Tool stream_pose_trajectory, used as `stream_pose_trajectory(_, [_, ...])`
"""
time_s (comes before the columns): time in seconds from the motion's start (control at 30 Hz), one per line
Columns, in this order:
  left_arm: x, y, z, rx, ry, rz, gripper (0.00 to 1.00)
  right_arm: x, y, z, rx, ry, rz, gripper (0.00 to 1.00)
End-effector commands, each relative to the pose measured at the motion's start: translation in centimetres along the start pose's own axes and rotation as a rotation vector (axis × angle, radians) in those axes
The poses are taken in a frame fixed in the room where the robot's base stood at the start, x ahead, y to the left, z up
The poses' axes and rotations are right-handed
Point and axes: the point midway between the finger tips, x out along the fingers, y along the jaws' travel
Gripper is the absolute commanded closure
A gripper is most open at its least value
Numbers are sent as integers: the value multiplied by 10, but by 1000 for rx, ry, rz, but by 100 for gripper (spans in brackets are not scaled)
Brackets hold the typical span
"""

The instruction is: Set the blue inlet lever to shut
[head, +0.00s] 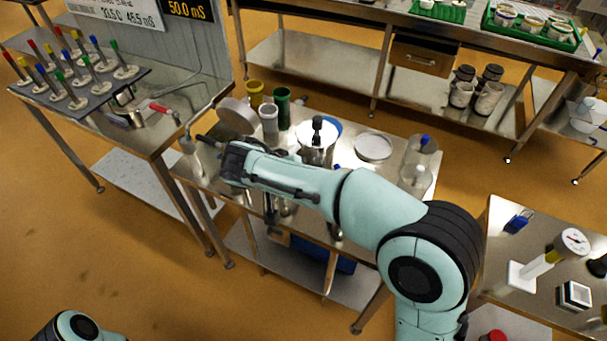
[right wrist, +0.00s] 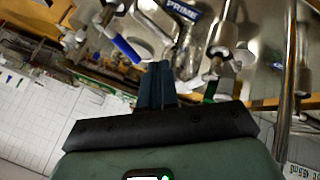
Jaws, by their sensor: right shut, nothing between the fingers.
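The blue lever (right wrist: 127,50) shows in the right wrist view, up and left of my fingertips, slanting on metal pipework. A small gap seems to separate it from the fingers, but depth is hard to judge. My right gripper (right wrist: 158,70) is shut and empty, its dark fingers side by side. In the head view, my right arm reaches left across the middle table and hides the lever. A label reading PRIME (right wrist: 183,10) is above the fingers in the wrist view. My left gripper is out of view.
A green-handled fitting (right wrist: 210,90) and a vertical metal pipe (right wrist: 292,70) are right of the fingers. On the middle table stand a green cup (head: 283,108), a grey cup (head: 269,125) and a white round lid (head: 373,146). A red lever (head: 160,108) is on the left table.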

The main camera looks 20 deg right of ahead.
Motion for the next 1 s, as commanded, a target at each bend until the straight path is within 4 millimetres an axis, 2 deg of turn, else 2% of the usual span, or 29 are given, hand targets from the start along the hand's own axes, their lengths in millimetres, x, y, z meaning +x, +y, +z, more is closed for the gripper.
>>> stream_pose_trajectory(0.2, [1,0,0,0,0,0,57,50,0,1,-2,-5,4,100])
stream_pose_trajectory(0.33, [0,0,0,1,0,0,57,74,3,0,-2,-3,2,100])
stream_pose_trajectory(0.4, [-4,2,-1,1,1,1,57,75,16,-2,2,-2,0,100])
stream_pose_trajectory(0.6, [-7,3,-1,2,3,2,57,81,34,-3,-2,-2,-2,100])
stream_pose_trajectory(1.0, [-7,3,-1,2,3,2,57,83,37,-3,-3,-2,-1,100])
